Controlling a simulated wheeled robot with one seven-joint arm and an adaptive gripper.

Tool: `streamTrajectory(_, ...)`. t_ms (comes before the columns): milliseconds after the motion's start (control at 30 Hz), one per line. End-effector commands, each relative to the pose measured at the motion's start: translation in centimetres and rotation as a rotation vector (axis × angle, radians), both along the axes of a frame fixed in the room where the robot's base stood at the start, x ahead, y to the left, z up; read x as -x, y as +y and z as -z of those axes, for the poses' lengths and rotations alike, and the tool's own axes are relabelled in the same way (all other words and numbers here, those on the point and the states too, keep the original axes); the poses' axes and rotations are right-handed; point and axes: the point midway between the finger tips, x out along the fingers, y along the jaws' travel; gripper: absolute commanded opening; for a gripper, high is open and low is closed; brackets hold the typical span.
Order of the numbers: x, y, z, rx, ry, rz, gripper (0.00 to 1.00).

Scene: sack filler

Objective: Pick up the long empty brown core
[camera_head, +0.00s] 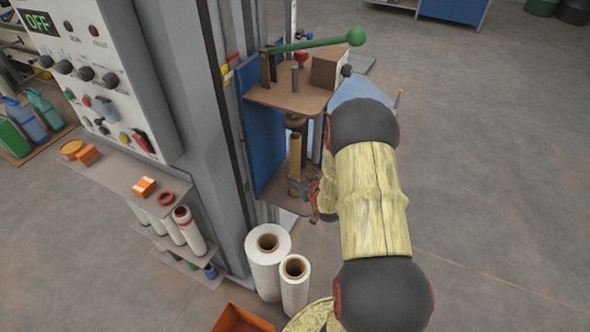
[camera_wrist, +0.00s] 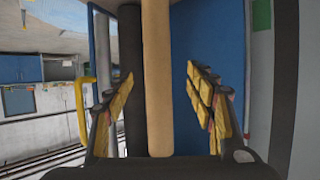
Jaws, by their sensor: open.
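The long brown core (camera_head: 295,158) stands upright in the blue-backed holder on the machine's column, below a brown shelf. In the wrist view the brown core (camera_wrist: 157,80) runs from top to bottom between my open fingers, with a gap on each side. My gripper (camera_wrist: 160,100) has yellow-padded fingers spread apart, and nothing is clamped. In the head view my gripper (camera_head: 317,196) is beside the lower part of the core, partly hidden by my arm. A dark upright post (camera_wrist: 131,80) stands just left of the core in the wrist view.
A brown shelf (camera_head: 285,98) with a green-handled lever (camera_head: 318,43) is above the core. A blue panel (camera_wrist: 196,40) is close behind it. Two white film rolls (camera_head: 268,265) stand on the floor at lower left. Open floor lies to the right.

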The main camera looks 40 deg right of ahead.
Motion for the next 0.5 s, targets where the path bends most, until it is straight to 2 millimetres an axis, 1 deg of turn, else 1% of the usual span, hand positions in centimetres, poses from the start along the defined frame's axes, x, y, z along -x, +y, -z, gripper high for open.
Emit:
streamTrajectory(100,-1.1,-0.4,0.6,0.000,0.000,-0.001,0.55)
streamTrajectory(267,-2.1,-1.0,0.8,0.001,0.000,0.000,0.55)
streamTrajectory(500,-4.9,-2.4,1.9,-0.001,0.003,-0.002,0.55)
